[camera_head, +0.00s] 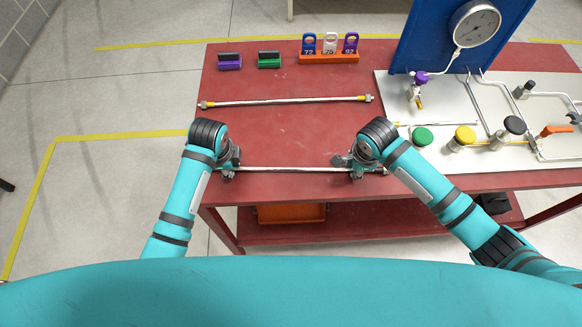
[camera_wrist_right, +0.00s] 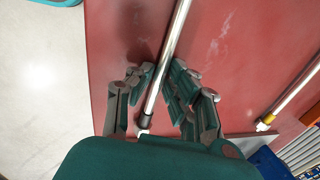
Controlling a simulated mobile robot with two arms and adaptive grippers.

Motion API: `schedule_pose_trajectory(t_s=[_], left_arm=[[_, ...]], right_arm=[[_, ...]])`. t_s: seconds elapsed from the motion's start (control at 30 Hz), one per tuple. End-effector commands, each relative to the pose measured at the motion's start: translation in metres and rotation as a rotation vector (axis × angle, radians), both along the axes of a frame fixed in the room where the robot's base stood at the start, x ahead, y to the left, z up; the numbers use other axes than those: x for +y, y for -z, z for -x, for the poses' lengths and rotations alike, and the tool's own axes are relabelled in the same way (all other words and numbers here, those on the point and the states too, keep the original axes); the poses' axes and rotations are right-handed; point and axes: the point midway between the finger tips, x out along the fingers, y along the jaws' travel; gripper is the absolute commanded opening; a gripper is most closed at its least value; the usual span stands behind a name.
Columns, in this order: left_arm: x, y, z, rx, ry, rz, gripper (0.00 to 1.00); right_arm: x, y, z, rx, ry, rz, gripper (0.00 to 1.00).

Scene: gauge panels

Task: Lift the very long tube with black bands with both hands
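The long silver tube (camera_head: 290,169) with a dark band near its end lies level along the near side of the red table. In the right wrist view the tube (camera_wrist_right: 176,33) runs between my right fingers, its dark band (camera_wrist_right: 144,121) close to the palm. My right gripper (camera_wrist_right: 163,72) is open around it, with gaps beside the tube; in the head view the right gripper (camera_head: 357,168) is near the tube's right end. My left gripper (camera_head: 229,167) is at the left end. Its fingers are too small and partly hidden to tell open from shut.
A second tube with yellow bands (camera_head: 290,101) lies farther back on the red table (camera_head: 300,132). Behind it are a purple block (camera_head: 230,62), a green block (camera_head: 269,60) and an orange holder with numbered tags (camera_head: 329,57). A panel with valves (camera_head: 500,165) and a gauge (camera_head: 475,24) stands right.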

Motion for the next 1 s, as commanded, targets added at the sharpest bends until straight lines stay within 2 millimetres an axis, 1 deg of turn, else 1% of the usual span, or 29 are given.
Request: schedule_pose_trajectory(t_s=[0.07,0.17,0.2,0.7,0.87,1.0], left_arm=[[0.0,0.0,0.0,0.0,0.0,0.0,0.15],[0.0,0.0,0.0,0.0,0.0,0.0,0.02],[0.0,0.0,0.0,0.0,0.0,0.0,0.0],[0.0,-0.003,0.0,-0.001,0.0,0.0,0.0],[0.0,-0.013,0.0,-0.001,0.0,0.0,0.0],[0.0,-0.028,0.0,-0.001,0.0,0.0,0.0]], right_arm=[[0.0,0.0,0.0,0.0,0.0,0.0,0.15],[0.0,0.0,0.0,0.0,0.0,0.0,0.02],[0.0,0.0,0.0,0.0,0.0,0.0,0.0],[0.0,-0.003,0.0,-0.001,0.0,0.0,0.0],[0.0,-0.013,0.0,-0.001,0.0,0.0,0.0],[0.0,-0.028,0.0,0.0,0.0,0.0,0.0]])
